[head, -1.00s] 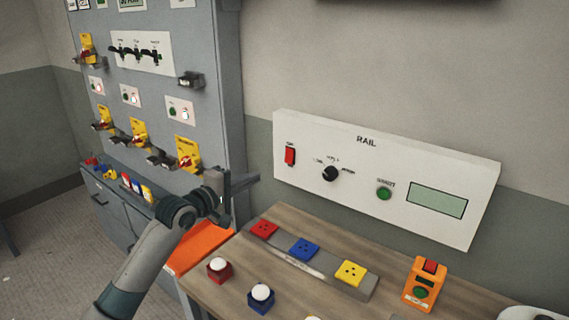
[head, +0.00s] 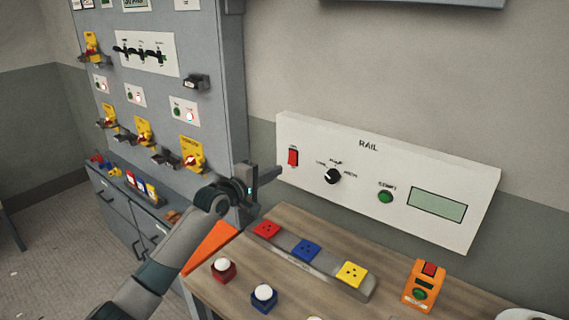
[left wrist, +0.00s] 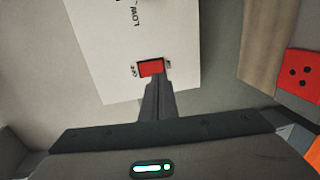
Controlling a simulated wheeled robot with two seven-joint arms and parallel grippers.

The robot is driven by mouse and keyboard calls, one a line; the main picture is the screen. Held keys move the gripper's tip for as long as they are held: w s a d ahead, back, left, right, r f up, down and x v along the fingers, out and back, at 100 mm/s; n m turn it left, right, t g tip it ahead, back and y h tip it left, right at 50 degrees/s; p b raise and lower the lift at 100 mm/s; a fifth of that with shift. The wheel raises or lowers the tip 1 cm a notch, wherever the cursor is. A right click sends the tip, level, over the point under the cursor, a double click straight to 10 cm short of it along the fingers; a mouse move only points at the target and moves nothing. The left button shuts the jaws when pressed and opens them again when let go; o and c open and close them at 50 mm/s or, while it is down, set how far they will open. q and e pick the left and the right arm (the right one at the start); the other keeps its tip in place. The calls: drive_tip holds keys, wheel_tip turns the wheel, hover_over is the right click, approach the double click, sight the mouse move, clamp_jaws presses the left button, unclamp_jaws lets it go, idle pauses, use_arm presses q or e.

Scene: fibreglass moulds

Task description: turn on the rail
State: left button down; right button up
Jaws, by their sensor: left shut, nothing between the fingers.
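The white RAIL panel (head: 400,207) is on the wall above the wooden bench. It bears a red rocker switch (head: 293,158) at its left end, a black selector knob (head: 333,176), a green button (head: 386,197) and a blank pale green display (head: 437,204). My left gripper (head: 278,172) is shut and empty, its tips just left of and below the red switch. In the left wrist view the shut fingers (left wrist: 156,85) point at the red switch (left wrist: 151,68), which has OFF lettered at one side. The tips overlap its edge; I cannot tell whether they touch. My right gripper is out of view.
Below the panel, a grey strip (head: 330,275) on the bench holds red, blue and yellow square pieces. Red (head: 223,270) and blue (head: 264,298) bases with white domes and an orange button box (head: 424,287) stand nearby. A grey cabinet (head: 215,100) with protruding switches is at left.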

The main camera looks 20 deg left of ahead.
sight(291, 164)
use_arm(q)
drive_tip(key=p+x, duration=0.1)
drive_tip(key=x, duration=0.2)
drive_tip(key=shift+w+d+r, duration=0.1)
drive_tip(key=shift+w+r, duration=0.05)
drive_tip(key=shift+w, duration=0.1)
drive_tip(key=shift+p+x, duration=0.4)
drive_tip(key=shift+x, duration=0.6)
drive_tip(key=shift+f, duration=0.25)
drive_tip(key=shift+f+b, duration=0.15)
drive_tip(key=shift+b, duration=0.55)
drive_tip(key=shift+w+f+b, duration=0.15)
drive_tip(key=shift+b, duration=0.4)
drive_tip(key=shift+r+p, duration=0.3)
drive_tip(key=shift+p, duration=0.1)
